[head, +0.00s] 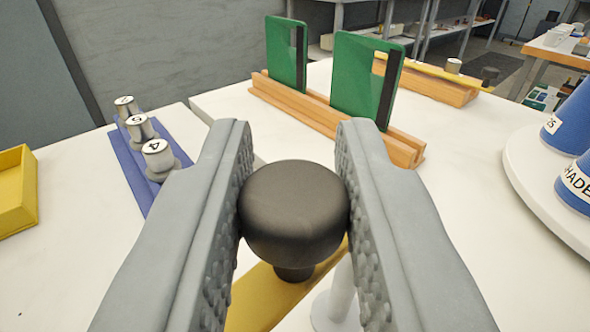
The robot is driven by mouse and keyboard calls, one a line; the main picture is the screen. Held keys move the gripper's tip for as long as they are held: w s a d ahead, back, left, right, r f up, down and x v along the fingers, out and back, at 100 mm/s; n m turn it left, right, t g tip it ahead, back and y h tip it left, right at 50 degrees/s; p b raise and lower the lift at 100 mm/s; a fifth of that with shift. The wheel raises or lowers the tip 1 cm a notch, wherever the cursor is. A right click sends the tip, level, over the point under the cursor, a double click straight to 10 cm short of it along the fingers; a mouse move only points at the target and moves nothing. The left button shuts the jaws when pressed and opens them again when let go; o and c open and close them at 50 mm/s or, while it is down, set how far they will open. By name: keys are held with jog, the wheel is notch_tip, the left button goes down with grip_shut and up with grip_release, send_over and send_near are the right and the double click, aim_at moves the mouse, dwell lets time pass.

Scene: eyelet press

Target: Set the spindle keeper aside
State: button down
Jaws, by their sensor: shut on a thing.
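My gripper (295,168) is shut on a dark, round-topped knob (293,215) with a narrower stem, which appears to be the spindle keeper. Its two grey, studded fingers press on the knob's left and right sides. A yellow strip (262,298) shows below the knob. A white post with a round foot (338,298) stands just right of the stem, partly hidden by the right finger. I cannot tell whether the stem touches anything below.
A blue rail (127,165) with numbered metal pieces (158,154) lies left. A yellow tray (15,190) is at the left edge. Green plates (366,75) stand in a wooden rack (405,150) behind. Blue cones (572,125) stand on a white round stand (528,185) at right.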

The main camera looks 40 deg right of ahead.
jog(key=m+g+h, duration=0.1)
jog(key=w+m+g+h, duration=0.1)
jog(key=m+g+h, duration=0.1)
jog(key=g+h, duration=0.1)
jog(key=shift+w+a+m, duration=0.1)
jog(key=shift+w+m, duration=0.2)
jog(key=shift+w, duration=0.05)
jog(key=shift+w+m+g+h, duration=0.25)
jog(key=shift+m+g+h, duration=0.55)
jog(key=shift+g, duration=0.5)
jog(key=shift+d, duration=0.2)
jog(key=c, duration=1.2)
grip_release()
jog(key=shift+c, duration=0.2)
jog(key=v, duration=1.2)
jog(key=shift+w+r, duration=0.1)
jog(key=shift+r, duration=0.05)
jog(key=shift+r, duration=0.1)
